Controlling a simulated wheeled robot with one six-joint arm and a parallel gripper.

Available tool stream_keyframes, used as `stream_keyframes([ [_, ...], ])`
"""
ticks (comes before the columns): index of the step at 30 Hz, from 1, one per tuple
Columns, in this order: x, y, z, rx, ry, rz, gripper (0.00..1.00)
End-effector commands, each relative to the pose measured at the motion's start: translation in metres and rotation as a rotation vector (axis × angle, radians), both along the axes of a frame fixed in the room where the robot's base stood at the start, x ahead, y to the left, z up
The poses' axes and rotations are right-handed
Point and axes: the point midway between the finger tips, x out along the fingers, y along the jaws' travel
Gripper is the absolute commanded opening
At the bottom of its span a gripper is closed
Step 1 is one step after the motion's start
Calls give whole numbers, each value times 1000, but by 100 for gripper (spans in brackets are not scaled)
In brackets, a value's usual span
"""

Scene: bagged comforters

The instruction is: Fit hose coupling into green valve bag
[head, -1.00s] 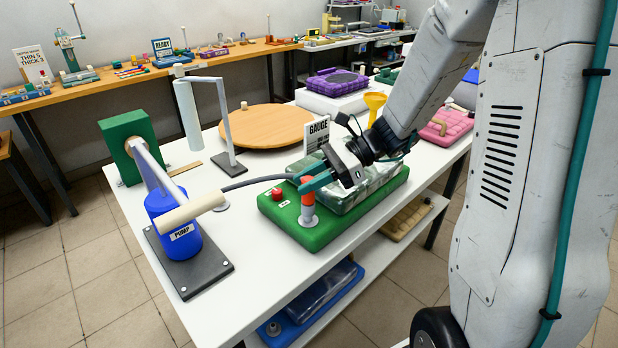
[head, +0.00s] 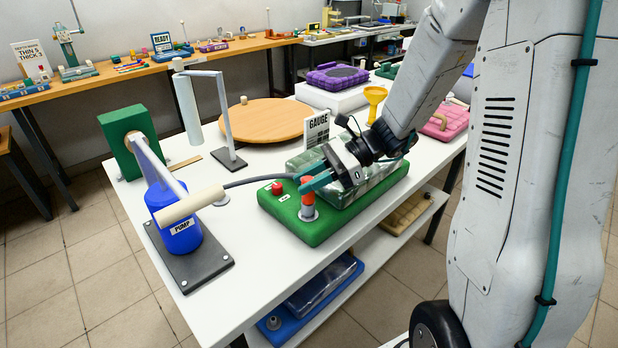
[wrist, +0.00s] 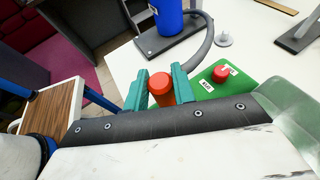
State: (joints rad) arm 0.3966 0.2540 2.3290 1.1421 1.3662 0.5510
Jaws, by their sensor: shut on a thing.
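The green valve bag (head: 290,227) is a clear bag (head: 341,197) on a green base on the white table. The orange-red hose coupling (head: 309,190) stands upright above a grey collar at the base's near left part; I cannot tell how deep it sits. My gripper (head: 314,180) has its teal fingers shut on the coupling from the sides. In the wrist view the coupling (wrist: 161,88) is between both fingers, beside the green base (wrist: 203,98).
A red knob (head: 277,187) is on the base close to the coupling. The blue pump (head: 176,222) with its handle stands at the table's left. A gauge card (head: 317,128), a round wooden board (head: 268,124) and a lamp-like stand (head: 228,158) are behind. The table between pump and bag is mostly clear.

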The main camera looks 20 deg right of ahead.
Motion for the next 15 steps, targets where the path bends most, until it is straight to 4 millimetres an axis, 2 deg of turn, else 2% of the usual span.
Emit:
stream_keyframes([
  [14,0,0,-7,0,0,0,2],
  [15,0,0,-7,0,0,0,37],
])
